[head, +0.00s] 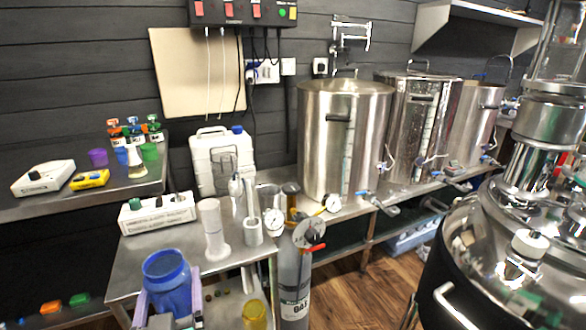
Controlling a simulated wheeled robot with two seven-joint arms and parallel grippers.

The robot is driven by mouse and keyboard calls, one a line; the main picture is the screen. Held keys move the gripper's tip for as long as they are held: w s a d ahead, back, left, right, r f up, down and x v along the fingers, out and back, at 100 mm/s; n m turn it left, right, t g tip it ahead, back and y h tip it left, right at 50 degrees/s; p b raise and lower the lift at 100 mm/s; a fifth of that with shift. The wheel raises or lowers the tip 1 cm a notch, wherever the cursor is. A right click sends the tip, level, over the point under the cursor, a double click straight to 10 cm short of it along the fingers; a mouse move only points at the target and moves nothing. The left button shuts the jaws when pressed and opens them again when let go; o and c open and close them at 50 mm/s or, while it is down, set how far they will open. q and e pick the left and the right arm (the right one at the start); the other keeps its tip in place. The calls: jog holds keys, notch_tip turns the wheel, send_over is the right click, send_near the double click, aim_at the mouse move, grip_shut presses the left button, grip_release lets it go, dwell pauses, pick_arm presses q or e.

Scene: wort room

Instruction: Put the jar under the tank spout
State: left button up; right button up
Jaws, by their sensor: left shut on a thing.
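A blue jar (168,288) with an open top stands upright between the fingers of my left gripper (169,302) at the bottom of the head view. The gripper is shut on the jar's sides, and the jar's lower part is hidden. Steel tanks stand on the bench to the right: a large one (343,140), a middle one (405,125) and a far one (470,115). The large tank has a tap spout (372,198) low on its right side, well to the right of the jar. My right gripper is not in view.
A steel table (135,258) holds a white canister (222,160), clear cylinders (213,230) and a white instrument box (157,213). A grey gas cylinder (294,275) with gauges stands between the jar and the tanks. A yellow cup (255,314) sits lower down. A large vessel (500,255) fills the right.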

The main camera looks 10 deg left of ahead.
pick_arm(q)
jog(key=w+d+f+m+t+h, duration=0.1)
jog(key=d+f+m+t+h, duration=0.2)
jog(key=d+f+m+h, duration=0.55)
jog(key=d+r+n+h+p, duration=0.15)
jog(key=d+r+p, duration=0.25)
jog(key=r+p, duration=1)
notch_tip(320, 180, down, 9)
jog(key=shift+f+n, duration=0.2)
jog(key=shift+n, duration=0.1)
jog(key=shift+s, duration=0.1)
